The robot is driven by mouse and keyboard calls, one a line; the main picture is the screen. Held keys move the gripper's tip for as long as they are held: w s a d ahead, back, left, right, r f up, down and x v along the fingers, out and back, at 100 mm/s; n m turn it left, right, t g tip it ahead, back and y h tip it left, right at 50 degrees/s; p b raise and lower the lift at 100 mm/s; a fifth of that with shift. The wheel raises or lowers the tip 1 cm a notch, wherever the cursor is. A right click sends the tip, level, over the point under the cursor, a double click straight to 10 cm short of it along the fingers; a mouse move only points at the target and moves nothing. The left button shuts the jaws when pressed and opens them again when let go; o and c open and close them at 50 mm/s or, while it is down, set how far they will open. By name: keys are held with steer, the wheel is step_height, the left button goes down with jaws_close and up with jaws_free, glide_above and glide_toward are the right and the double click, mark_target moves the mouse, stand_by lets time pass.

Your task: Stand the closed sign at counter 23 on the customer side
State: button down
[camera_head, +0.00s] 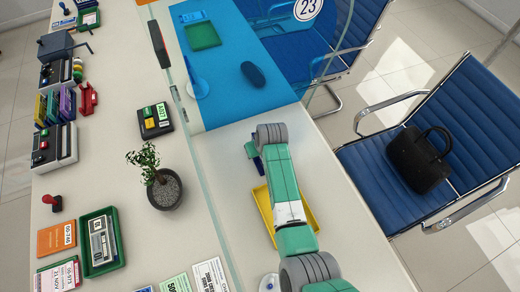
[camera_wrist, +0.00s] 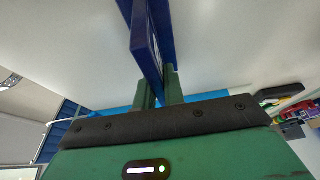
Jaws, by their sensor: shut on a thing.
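My gripper (camera_wrist: 158,90) is shut on a dark blue panel-like thing, which appears to be the closed sign (camera_wrist: 148,45). The sign is seen nearly edge-on, so no writing shows. In the head view a small blue part of the sign (camera_head: 251,150) shows beside my wrist, above the white counter on the customer side of the glass. My arm hides most of my gripper there. The round number 23 plate (camera_head: 307,8) is at the top, by the blue counter section (camera_head: 282,85).
A yellow tray (camera_head: 262,206) lies under my arm. The glass screen (camera_head: 212,190) and a potted plant (camera_head: 164,190) stand to the left.

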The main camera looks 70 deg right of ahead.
steer(key=shift+f, duration=0.1)
steer(key=c, duration=1.9)
jaws_free()
steer(key=shift+f, duration=0.1)
steer(key=o, duration=0.4)
steer(key=p+v, duration=0.3)
steer(key=v, duration=0.9)
steer(key=shift+a, duration=0.1)
